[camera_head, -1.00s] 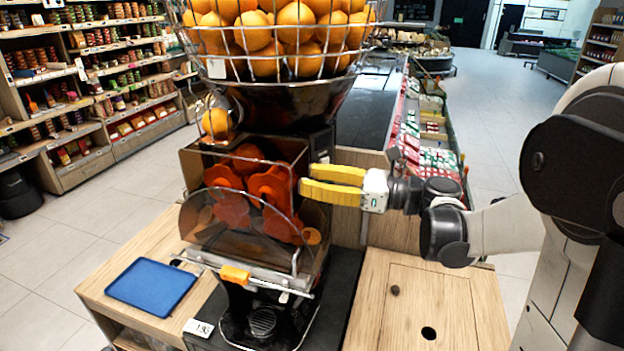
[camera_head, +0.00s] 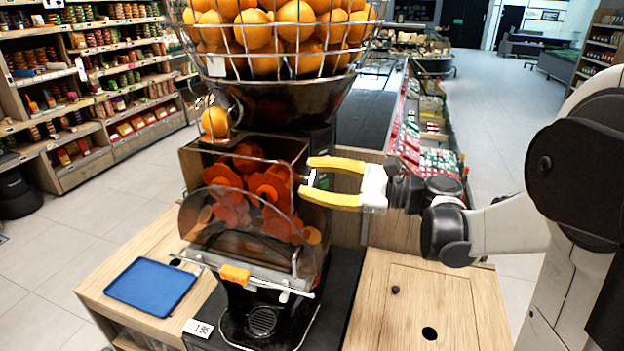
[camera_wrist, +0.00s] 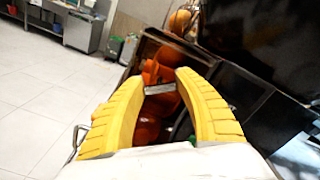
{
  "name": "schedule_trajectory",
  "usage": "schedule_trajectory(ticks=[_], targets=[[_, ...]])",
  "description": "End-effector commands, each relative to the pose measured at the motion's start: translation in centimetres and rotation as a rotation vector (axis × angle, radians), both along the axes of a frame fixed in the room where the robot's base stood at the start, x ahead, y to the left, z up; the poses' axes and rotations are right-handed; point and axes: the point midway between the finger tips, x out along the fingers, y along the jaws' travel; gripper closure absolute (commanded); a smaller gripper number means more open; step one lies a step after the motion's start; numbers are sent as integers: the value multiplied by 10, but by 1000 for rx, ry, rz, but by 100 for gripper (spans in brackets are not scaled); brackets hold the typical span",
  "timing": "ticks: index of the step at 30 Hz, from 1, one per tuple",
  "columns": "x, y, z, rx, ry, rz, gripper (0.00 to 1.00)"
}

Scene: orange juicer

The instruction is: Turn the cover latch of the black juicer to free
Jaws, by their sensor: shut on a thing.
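The black juicer (camera_head: 262,318) stands in the middle of the head view, with a clear cover (camera_head: 236,225) over orange-red squeezing drums (camera_head: 262,187). My gripper (camera_head: 304,180) has yellow fingers and reaches from the right to the upper right edge of the cover. In the wrist view the fingertips (camera_wrist: 160,86) close on the cover latch (camera_wrist: 160,88), a small grey metal piece at the cover's edge. The latch is barely visible in the head view, and its exact angle cannot be told. The drums show behind it in the wrist view (camera_wrist: 148,122).
A wire basket of oranges (camera_head: 280,40) sits atop the juicer. An orange-handled bar (camera_head: 236,274) crosses its lower front. A blue tray (camera_head: 151,283) lies on the wooden counter at left. The wooden counter (camera_head: 375,325) at right is mostly clear. Shelves stand far left.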

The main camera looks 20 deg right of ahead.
Motion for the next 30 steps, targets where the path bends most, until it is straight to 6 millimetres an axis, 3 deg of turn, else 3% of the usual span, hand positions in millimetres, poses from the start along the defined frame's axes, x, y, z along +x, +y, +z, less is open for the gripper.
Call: schedule_trajectory(ticks=[30], targets=[[-1, 1, -2, -508, -699, 0, 91]])
